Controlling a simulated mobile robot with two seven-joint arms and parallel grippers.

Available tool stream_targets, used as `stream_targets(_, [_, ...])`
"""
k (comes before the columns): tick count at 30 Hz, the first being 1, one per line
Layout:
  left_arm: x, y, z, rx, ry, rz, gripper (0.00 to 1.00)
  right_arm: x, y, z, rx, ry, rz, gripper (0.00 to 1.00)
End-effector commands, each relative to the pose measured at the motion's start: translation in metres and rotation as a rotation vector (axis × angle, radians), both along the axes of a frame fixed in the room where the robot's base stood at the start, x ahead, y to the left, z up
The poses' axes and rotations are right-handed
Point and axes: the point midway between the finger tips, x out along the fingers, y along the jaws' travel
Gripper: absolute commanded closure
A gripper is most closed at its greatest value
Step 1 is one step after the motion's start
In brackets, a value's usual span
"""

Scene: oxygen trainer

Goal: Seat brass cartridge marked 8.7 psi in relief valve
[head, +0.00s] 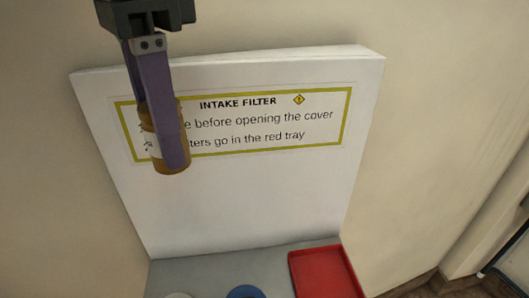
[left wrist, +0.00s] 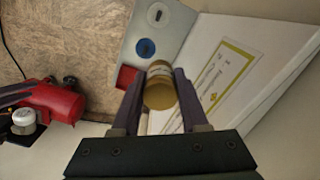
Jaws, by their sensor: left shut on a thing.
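My left gripper (head: 166,148) hangs from the top left in the head view, with purple fingers shut on a brass cartridge (head: 157,163). The cartridge is a short amber-gold cylinder with a pale label band, partly covered by the near finger. It is held in the air in front of the sign board. In the left wrist view the cartridge (left wrist: 161,92) sits between both fingers of the gripper (left wrist: 159,80). The marking on its label is too small to read. I cannot make out the relief valve for certain.
A white board with an "INTAKE FILTER" sign (head: 240,190) stands behind the gripper. Below it, a grey shelf (head: 210,275) holds a red tray (head: 325,275) and a blue round part (head: 245,292). The left wrist view shows red equipment (left wrist: 50,98) with a white-capped part (left wrist: 24,118).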

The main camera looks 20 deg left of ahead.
Motion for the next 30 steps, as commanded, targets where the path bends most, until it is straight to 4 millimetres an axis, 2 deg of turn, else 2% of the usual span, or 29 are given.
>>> stream_targets(1, [0.005, 0.0, -0.034, -0.002, -0.007, -0.035, 1.0, 0.0, 0.0, -0.045, 0.0, 0.0, 0.0, 0.5])
stream_targets(6, [0.014, 0.001, -0.063, -0.001, -0.005, -0.163, 1.0, 0.0, 0.0, -0.103, 0.0, 0.0, 0.0, 0.5])
stream_targets(9, [0.016, 0.001, -0.072, -0.001, -0.004, -0.221, 1.0, 0.0, 0.0, -0.126, 0.001, 0.0, -0.001, 0.5])
stream_targets(12, [0.018, 0.001, -0.076, -0.001, -0.003, -0.261, 1.0, 0.0, 0.0, -0.138, 0.002, 0.0, -0.002, 0.5])
stream_targets(17, [0.018, 0.002, -0.084, 0.0, 0.002, -0.289, 1.0, 0.0, 0.001, -0.147, 0.004, 0.0, -0.003, 0.5])
stream_targets(20, [0.017, 0.001, -0.105, -0.002, 0.005, -0.293, 1.0, 0.0, 0.002, -0.156, 0.006, -0.001, -0.003, 0.5])
stream_targets(30, [0.017, 0.002, -0.2, 0.002, 0.006, -0.29, 1.0, 0.0, 0.002, -0.169, 0.007, -0.002, -0.004, 0.5])
